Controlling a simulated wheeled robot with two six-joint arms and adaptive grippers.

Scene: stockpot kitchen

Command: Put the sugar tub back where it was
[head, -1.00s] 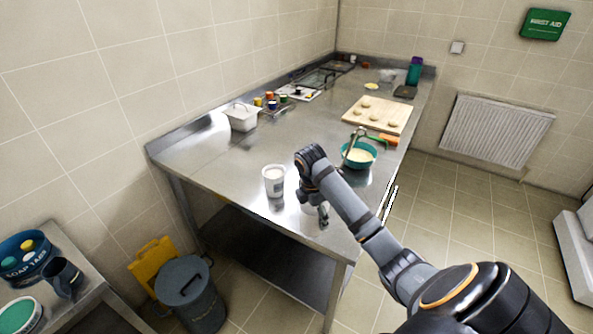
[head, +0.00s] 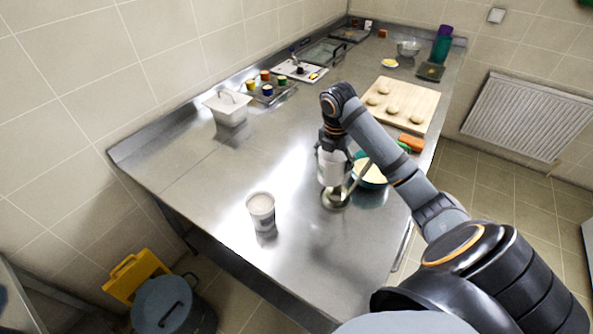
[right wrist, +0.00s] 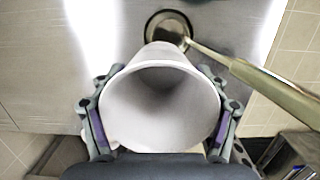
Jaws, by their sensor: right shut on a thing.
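My right gripper (head: 333,148) points down over the steel table and is shut on a white tub (head: 331,168). In the right wrist view the tub (right wrist: 160,112) sits between the two fingers with its round opening facing the camera; its inside looks grey and empty. The tub's lower end appears just over a round metal ladle bowl (head: 336,199); I cannot tell if they touch. A second white tub (head: 261,208), with a grey label and pale contents, stands upright on the table to the left. Neither tub's label is readable. My left gripper is not in view.
A teal bowl (head: 372,180) stands right behind the held tub, with the ladle's handle in front of it. A dough board (head: 400,105) lies farther back. The table's left middle is clear.

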